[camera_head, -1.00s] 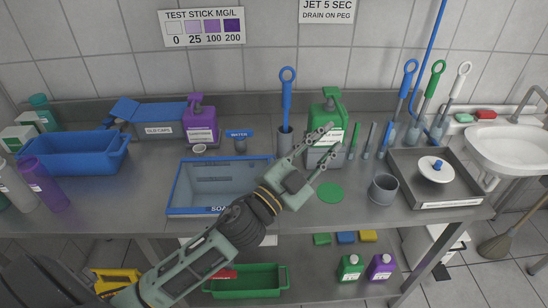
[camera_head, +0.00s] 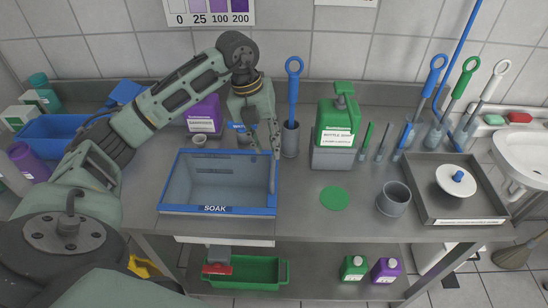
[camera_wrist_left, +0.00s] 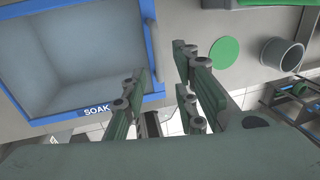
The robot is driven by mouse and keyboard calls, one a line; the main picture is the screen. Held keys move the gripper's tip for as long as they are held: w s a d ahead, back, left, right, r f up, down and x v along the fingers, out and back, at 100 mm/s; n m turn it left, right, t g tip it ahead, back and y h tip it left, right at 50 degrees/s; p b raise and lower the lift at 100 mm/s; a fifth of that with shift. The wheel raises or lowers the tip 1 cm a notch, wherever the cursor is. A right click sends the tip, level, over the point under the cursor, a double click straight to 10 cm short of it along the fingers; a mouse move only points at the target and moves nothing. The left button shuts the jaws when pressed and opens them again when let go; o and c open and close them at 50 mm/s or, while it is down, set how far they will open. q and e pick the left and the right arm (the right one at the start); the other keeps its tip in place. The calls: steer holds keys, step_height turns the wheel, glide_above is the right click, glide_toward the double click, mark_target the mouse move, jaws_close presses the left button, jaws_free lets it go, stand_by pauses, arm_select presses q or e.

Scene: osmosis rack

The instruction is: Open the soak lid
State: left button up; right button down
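The soak bin (camera_head: 215,210) is a grey box with a blue rim and a SOAK label, on the steel counter left of centre. I see into its grey interior; I cannot make out a separate lid, or tell whether a clear one covers it. In the left wrist view the bin's blue rim (camera_wrist_left: 100,110) is at the upper left. My left gripper (camera_head: 265,150) points down by the bin's right rim, near the back corner. In the left wrist view its fingers (camera_wrist_left: 162,62) are apart with nothing between them. I cannot tell whether they touch the rim. My right gripper is not in view.
The front middle counter is clear.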

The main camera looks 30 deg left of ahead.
mark_target(272, 168)
arm_select(q)
steer(key=p+x, duration=0.2)
steer(key=x, duration=0.4)
steer(key=shift+s+a+f, duration=0.1)
steer(key=shift+s+f, duration=0.05)
steer(key=shift+f, duration=0.65)
steer(key=shift+c, duration=0.2)
jaws_close()
